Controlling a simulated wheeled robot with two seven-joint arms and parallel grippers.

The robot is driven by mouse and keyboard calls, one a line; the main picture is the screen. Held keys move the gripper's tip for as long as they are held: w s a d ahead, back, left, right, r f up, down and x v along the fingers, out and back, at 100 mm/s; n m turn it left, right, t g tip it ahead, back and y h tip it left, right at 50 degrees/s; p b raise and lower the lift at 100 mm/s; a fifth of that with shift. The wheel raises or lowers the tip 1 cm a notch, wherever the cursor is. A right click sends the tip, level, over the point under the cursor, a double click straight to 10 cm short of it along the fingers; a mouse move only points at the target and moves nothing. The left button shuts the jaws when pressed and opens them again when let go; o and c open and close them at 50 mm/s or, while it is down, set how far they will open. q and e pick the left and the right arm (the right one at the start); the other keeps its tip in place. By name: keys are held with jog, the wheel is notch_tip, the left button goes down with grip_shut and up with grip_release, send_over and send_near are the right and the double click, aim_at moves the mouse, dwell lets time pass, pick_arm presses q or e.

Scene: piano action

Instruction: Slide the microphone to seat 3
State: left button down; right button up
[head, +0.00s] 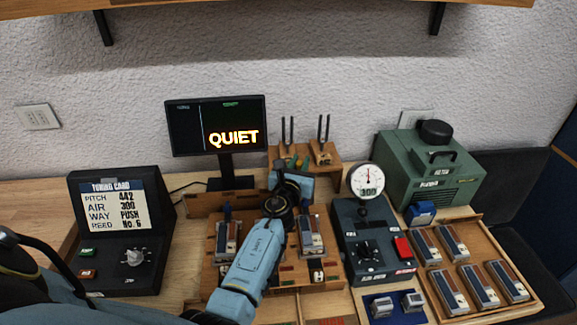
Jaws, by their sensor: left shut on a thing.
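My left arm reaches in from the lower left across a wooden stand (205,288) in the middle of the bench. My left gripper (290,182) is at the back of this stand, shut on a small dark thing that I take to be the microphone; my wrist and fingers hide most of it. Two striped blocks stand on the stand, a left one (227,241) and a right one (311,240), one either side of my forearm. I cannot make out the seat numbers, and the stand's middle is hidden. My right gripper is not in view.
A monitor (190,129) reading QUIET stands behind. A tuning card box (112,205) is at left. A gauge box (372,235), a green machine (430,165) and a wooden tray (480,228) of several blocks are at right. Tuning forks (323,130) stand behind the gripper.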

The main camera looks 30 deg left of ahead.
pick_arm(q)
jog(key=shift+w+d, duration=0.25)
jog(key=shift+d, duration=0.25)
jog(key=c, duration=1.3)
grip_release()
jog(key=shift+w, duration=0.15)
jog(key=shift+s, duration=0.35)
jog(key=p+v, duration=0.1)
jog(key=v, duration=1.2)
jog(key=shift+p, duration=0.35)
